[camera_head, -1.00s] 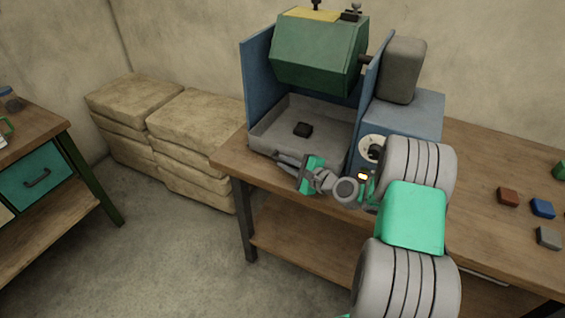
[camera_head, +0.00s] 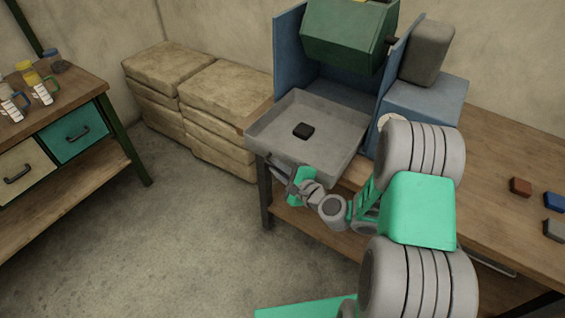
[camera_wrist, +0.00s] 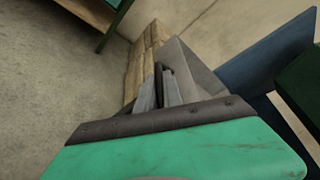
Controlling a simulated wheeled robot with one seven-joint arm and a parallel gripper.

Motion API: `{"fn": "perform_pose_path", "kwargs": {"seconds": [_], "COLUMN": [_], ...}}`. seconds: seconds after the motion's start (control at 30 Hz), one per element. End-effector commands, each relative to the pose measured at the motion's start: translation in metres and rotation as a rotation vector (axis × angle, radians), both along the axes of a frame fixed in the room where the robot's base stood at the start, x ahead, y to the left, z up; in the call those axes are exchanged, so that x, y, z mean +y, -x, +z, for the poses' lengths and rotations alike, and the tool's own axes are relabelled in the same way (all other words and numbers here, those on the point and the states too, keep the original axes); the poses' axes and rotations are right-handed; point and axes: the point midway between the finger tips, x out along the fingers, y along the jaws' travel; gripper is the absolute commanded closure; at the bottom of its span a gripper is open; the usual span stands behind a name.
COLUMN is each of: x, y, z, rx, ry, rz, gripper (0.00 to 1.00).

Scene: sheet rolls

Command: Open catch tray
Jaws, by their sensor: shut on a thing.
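The catch tray (camera_head: 345,133) is a shallow grey tray under the green drum of the blue machine. It sticks out past the table's front edge. A small dark block (camera_head: 303,131) lies in it. My gripper (camera_head: 276,166) is at the tray's front side and is shut on its handle, which is mostly hidden in the head view. In the wrist view the fingers (camera_wrist: 160,92) close around the dark handle (camera_wrist: 158,72), with the grey tray wall (camera_wrist: 190,68) just beyond.
The green drum (camera_head: 347,36) hangs in the blue frame above the tray's back. Stacked sacks (camera_head: 215,95) stand to the left by the wall. Small blocks, one of them red (camera_head: 521,187), lie on the table at right. A drawer bench (camera_head: 70,135) is at far left, with open floor between.

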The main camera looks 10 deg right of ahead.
Motion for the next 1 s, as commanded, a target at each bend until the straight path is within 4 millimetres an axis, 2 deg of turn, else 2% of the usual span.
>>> {"fn": "perform_pose_path", "kwargs": {"seconds": [0.3,0.33,0.43,0.7,0.83,1.0], "x": [0.001,0.001,0.001,-0.001,-0.01,-0.028], "y": [0.001,0.001,0.001,0.002,0.016,0.047], "z": [-0.001,-0.001,-0.001,0.0,0.002,0.01], "rx": [0.002,0.002,0.002,0.001,0.003,0.002], "ry": [-0.001,-0.001,-0.001,-0.001,-0.002,-0.001], "rz": [0.001,0.001,0.001,-0.001,-0.006,-0.008], "gripper": [1.0,0.88,0.8,0.8,0.8,0.8]}}
